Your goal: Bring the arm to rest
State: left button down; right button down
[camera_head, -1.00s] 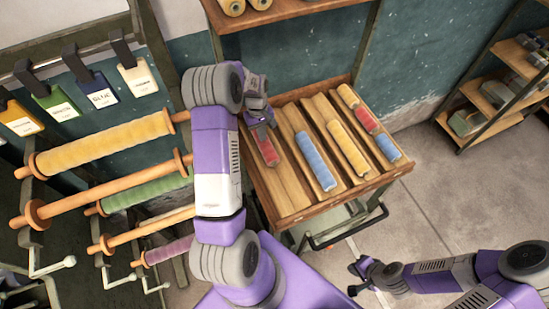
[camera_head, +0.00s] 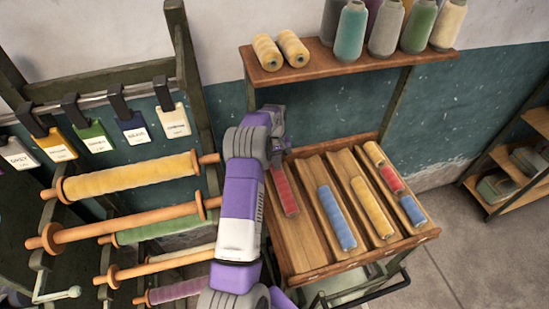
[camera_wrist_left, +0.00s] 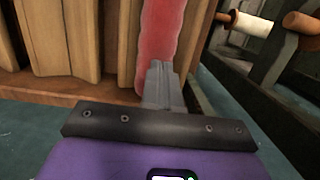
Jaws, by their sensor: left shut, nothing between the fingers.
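My left arm (camera_head: 239,200) is purple and white and reaches up from the bottom edge in the head view. My left gripper (camera_head: 281,150) is at the far left corner of the slotted wooden tray (camera_head: 318,267), by the far end of the red roll (camera_head: 285,190). In the left wrist view the grey fingers (camera_wrist_left: 160,82) are together and empty. The red roll (camera_wrist_left: 160,40) shows just beyond them there; whether they touch it I cannot tell. My right gripper is out of view.
At left, a dark rack holds rods, one with a yellow roll (camera_head: 130,177), one bare (camera_head: 125,229), under hanging tags. The tray also holds a blue roll (camera_head: 337,218), a yellow roll (camera_head: 371,207) and several short rolls. A shelf (camera_head: 345,58) with spools stands behind.

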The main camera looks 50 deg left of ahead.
pick_arm(q)
jog(key=shift+w+a, duration=0.4)
jog(key=shift+a, duration=0.3)
jog(key=shift+w+a, duration=0.35)
jog(key=shift+a, duration=0.3)
jog(key=shift+d, duration=0.1)
